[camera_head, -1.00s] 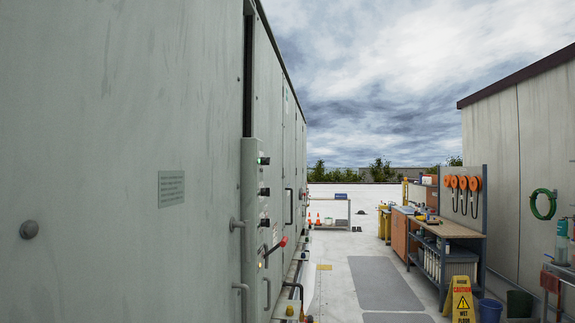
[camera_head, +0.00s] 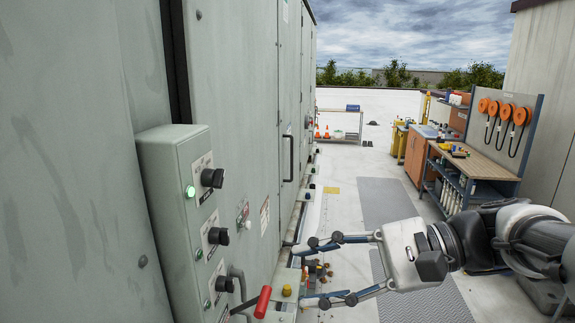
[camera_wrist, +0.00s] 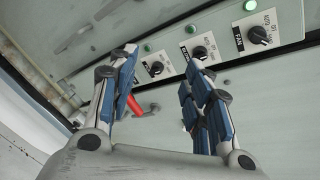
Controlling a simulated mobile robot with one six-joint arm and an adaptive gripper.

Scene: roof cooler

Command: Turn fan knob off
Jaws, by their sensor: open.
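A grey control box (camera_head: 160,190) juts from the cabinet wall at left in the head view. It carries a top black knob (camera_head: 212,178), a middle knob (camera_head: 218,236) and a lower knob (camera_head: 224,284), each on a white label plate. A green lamp (camera_head: 190,191) glows beside the top knob. The wrist view shows three knobs, one of them the right-hand knob (camera_wrist: 258,35), beyond the fingers. My gripper (camera_head: 298,272) is open and empty, right of the box and apart from the knobs.
A red-handled lever (camera_head: 262,302) sticks out below the knobs, near my lower finger. A door handle (camera_head: 287,158) projects from the cabinet (camera_head: 245,90). A workbench (camera_head: 470,165) stands at right. The walkway (camera_head: 385,205) between is mostly clear.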

